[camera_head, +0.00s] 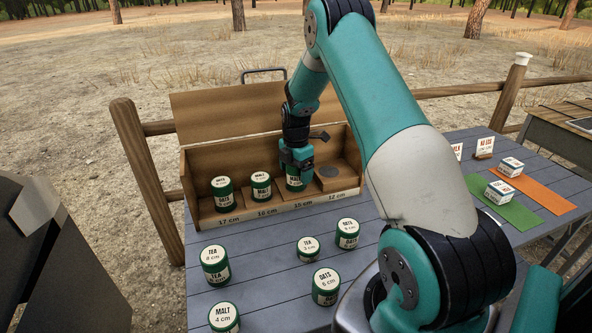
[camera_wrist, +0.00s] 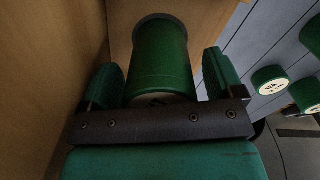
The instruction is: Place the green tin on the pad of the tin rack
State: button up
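The tin rack (camera_head: 289,207) is a wooden box with stepped bays marked 17, 16, 15 and 12 cm along its front. A green tin (camera_head: 294,184) stands upright in the 15 cm bay. My gripper (camera_head: 295,163) is over this tin from above. In the wrist view the tin (camera_wrist: 161,62) is between the two green fingers, with narrow gaps on both sides, so the gripper looks open around it. A dark rim at the tin's far end looks like a pad under it.
Green tins stand in the 17 cm bay (camera_head: 223,195) and the 16 cm bay (camera_head: 261,186). Several more, such as an oats tin (camera_head: 326,287) and a tea tin (camera_head: 214,264), stand on the grey table in front. Green and orange mats with small boxes (camera_head: 499,192) lie at the right.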

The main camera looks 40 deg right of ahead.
jog(key=shift+r, duration=0.1)
notch_tip(320, 180, up, 12)
jog(key=shift+a+f+b, duration=0.1)
jog(key=shift+b, duration=0.25)
jog(key=s+a+r+m+t+y, duration=0.15)
jog(key=s+a+r, duration=0.25)
jog(key=a, duration=0.7)
jog(key=s+a+r+m+g, duration=0.1)
jog(key=s+a+r+m, duration=0.3)
jog(key=a, duration=0.8)
jog(key=s+a+r+m+y, duration=0.1)
jog(key=s+a+m, duration=0.1)
jog(key=s+a, duration=0.5)
jog(key=s+a+r+m+y, duration=0.1)
jog(key=s+a+m, duration=0.2)
jog(key=s+a, duration=0.4)
jog(key=s, duration=0.6)
jog(key=shift+s+a+r+y, duration=0.2)
jog(key=shift+s+a+y, duration=0.05)
jog(key=shift+y, duration=0.1)
